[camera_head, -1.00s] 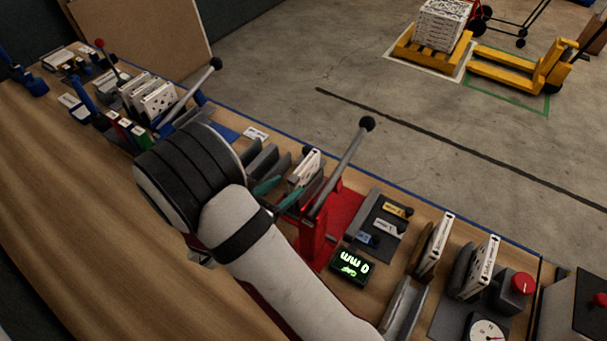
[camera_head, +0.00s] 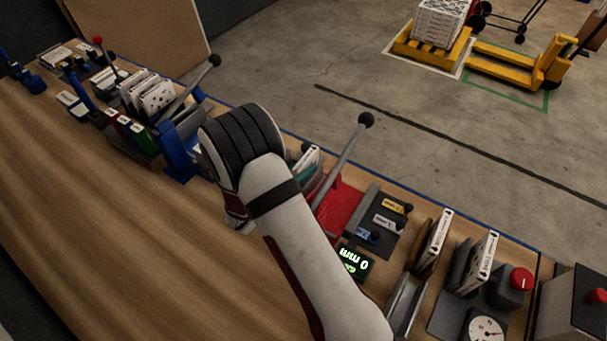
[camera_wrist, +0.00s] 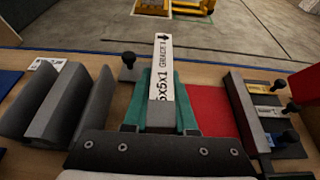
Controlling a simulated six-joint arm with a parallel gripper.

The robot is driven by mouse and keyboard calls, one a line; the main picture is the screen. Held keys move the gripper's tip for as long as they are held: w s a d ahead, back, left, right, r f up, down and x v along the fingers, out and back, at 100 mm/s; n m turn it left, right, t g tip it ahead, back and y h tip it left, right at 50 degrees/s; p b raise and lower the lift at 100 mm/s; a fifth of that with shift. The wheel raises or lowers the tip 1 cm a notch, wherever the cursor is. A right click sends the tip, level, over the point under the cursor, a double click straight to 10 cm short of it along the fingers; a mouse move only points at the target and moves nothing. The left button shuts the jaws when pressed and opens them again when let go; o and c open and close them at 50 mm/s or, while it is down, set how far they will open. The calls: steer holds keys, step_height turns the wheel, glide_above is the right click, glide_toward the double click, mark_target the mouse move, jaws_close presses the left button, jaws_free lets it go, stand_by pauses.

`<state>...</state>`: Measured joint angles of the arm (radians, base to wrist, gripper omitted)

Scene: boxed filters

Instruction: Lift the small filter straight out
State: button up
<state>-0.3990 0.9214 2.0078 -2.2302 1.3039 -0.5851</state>
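The small filter is a narrow white block with black print and an arrow. In the wrist view the small filter (camera_wrist: 162,75) stands upright between the two teal fingers of my gripper (camera_wrist: 161,112). One finger lies along each side of it, very close; I cannot tell whether they press on it. In the head view the small filter (camera_head: 310,158) is partly hidden behind my wrist, beside the red fixture (camera_head: 345,207). Its lower part is hidden.
Grey upright plates (camera_wrist: 62,110) stand left of the filter in the wrist view. A grey lever with a black knob (camera_head: 365,120) rises close to my wrist. A green-lit display (camera_head: 352,263) and more filters (camera_head: 435,240) stand to the right. The bench front is clear.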

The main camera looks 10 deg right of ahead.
jaws_close()
steer(key=shift+r, duration=0.1)
